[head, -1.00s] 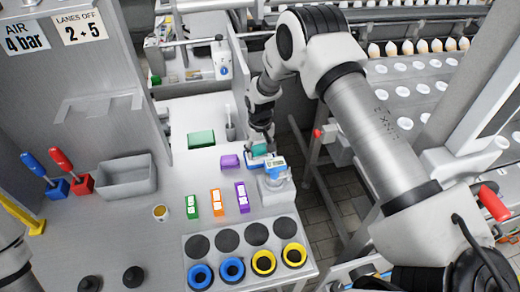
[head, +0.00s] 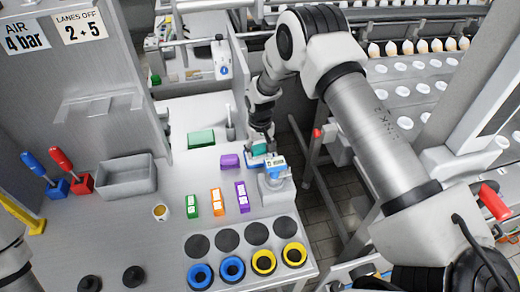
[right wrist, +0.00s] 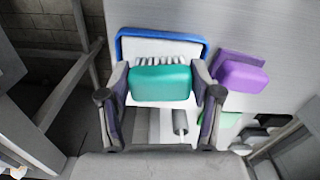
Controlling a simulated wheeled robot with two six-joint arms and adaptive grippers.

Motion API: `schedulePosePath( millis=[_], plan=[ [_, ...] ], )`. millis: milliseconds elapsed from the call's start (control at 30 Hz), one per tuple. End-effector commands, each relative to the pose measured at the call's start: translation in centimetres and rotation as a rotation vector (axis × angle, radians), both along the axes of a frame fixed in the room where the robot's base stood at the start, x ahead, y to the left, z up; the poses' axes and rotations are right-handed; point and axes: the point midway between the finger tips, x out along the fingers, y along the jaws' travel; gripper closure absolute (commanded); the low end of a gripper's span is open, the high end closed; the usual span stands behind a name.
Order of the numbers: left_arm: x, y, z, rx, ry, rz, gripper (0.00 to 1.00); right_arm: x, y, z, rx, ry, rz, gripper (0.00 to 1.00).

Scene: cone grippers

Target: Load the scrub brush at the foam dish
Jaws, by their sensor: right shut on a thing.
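The scrub brush (right wrist: 161,83) has a teal back and a row of white bristles. My right gripper (right wrist: 161,100) is shut on it, with one finger at each end. The brush shows as a small teal patch in the head view (head: 259,150), under my right gripper (head: 260,140). The foam dish (right wrist: 128,45) has a blue rim and a pale inside. The bristles point towards the dish; I cannot tell whether they touch it. In the head view the dish (head: 254,163) sits at the table's right back corner. My left gripper is out of view.
A purple block (head: 229,161) lies just left of the dish. Green (head: 191,206), orange (head: 217,202) and purple (head: 242,197) boxes stand in front. A white device (head: 275,183) with a blue label stands close by. A grey bin (head: 127,177) is further left.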

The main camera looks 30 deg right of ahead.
Motion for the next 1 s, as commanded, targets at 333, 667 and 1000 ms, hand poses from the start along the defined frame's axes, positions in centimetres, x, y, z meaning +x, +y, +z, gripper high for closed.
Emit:
schedulePosePath(
  millis=[333,667,1000],
  plan=[
    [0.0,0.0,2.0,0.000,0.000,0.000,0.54,-0.1,0.0,2.8,0.000,0.003,0.000,0.64],
    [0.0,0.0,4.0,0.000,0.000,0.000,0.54,-0.1,0.0,6.0,0.000,0.001,0.000,0.64],
    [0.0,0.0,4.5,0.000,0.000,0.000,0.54,0.0,0.0,7.0,0.000,0.001,0.000,0.64]
  ],
)
